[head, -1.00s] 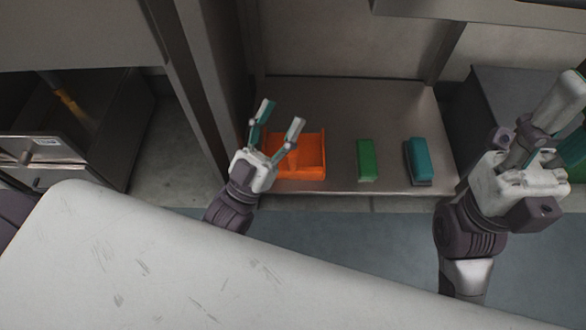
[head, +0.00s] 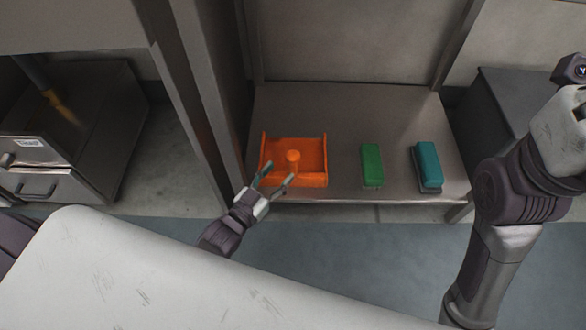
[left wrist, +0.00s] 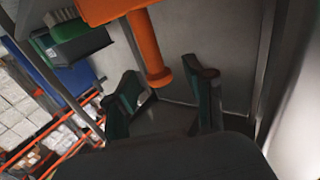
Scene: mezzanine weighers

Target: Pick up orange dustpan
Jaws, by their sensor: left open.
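The orange dustpan (head: 312,158) lies on the metal shelf (head: 340,112), at its left end. Its round-ended handle (head: 293,157) stands up toward the head camera. My left gripper (head: 275,181) is open and empty at the dustpan's near left edge, overlapping it in the head view. In the left wrist view, the orange handle (left wrist: 148,48) points into the space between the open fingers (left wrist: 166,95), with its rounded end near the fingertips. I cannot tell whether a finger touches it. My right arm is at the right edge; its fingers are out of view.
A green block-like item (head: 372,165) and a teal one with a dark base (head: 428,165) stand right of the dustpan on the shelf. An upright post (head: 195,90) rises left of the shelf. Dark cabinets flank the shelf.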

